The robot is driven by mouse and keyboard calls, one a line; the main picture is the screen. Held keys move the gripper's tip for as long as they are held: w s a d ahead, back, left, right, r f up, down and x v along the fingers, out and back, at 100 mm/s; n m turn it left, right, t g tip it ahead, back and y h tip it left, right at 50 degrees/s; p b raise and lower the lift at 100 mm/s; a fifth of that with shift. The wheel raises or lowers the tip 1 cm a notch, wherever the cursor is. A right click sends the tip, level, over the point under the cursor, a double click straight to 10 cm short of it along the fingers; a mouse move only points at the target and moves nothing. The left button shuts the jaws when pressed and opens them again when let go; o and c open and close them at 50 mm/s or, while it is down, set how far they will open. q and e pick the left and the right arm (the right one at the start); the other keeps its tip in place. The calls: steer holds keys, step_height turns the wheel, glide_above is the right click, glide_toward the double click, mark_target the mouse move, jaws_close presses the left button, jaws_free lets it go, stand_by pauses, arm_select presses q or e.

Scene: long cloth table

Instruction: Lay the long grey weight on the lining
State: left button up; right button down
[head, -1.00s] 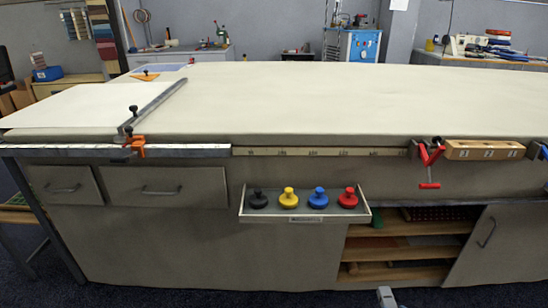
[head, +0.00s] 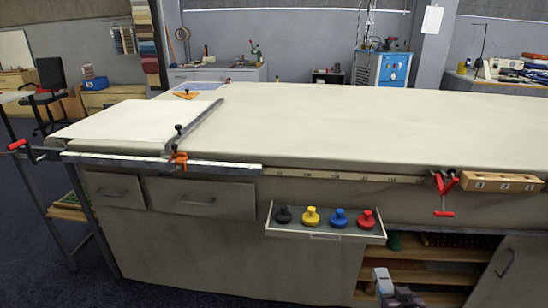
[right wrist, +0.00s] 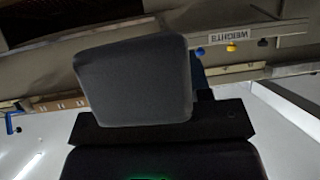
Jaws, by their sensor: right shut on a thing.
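A pale sheet (head: 115,122), which looks like the lining, lies flat at the table's left end. A grey bar with black knobs (head: 200,126) lies along its right edge. My right gripper (head: 384,284) is low at the bottom edge of the head view, in front of the table and below its top. In the right wrist view a large dark grey block (right wrist: 140,82) fills the middle, seen close. It looks like the end of the long grey weight, shut in my right gripper; its length is hidden. My left gripper is not in view.
A tray (head: 322,236) with black, yellow, blue and red knobbed weights sticks out from the table front. An orange clamp (head: 180,160), a red clamp (head: 443,190) and a wooden block (head: 502,182) sit along the front edge. The middle of the tabletop is clear.

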arm_select(q)
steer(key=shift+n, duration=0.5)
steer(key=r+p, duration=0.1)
steer(key=p, duration=0.1)
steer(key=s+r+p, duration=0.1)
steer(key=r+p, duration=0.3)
steer(key=p, duration=0.1)
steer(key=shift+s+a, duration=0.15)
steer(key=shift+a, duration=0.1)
arm_select(e)
steer(key=s+a+r, duration=0.4)
steer(key=s+r, duration=0.1)
steer(key=r, duration=0.4)
steer(key=s+a+r, duration=0.4)
steer(key=s+r, duration=0.1)
steer(key=r, duration=0.4)
steer(key=s+a+r+n+y, duration=0.1)
steer(key=s+a+r, duration=0.3)
steer(key=r, duration=0.5)
steer(key=shift+s+a, duration=0.4)
steer(key=shift+s, duration=0.2)
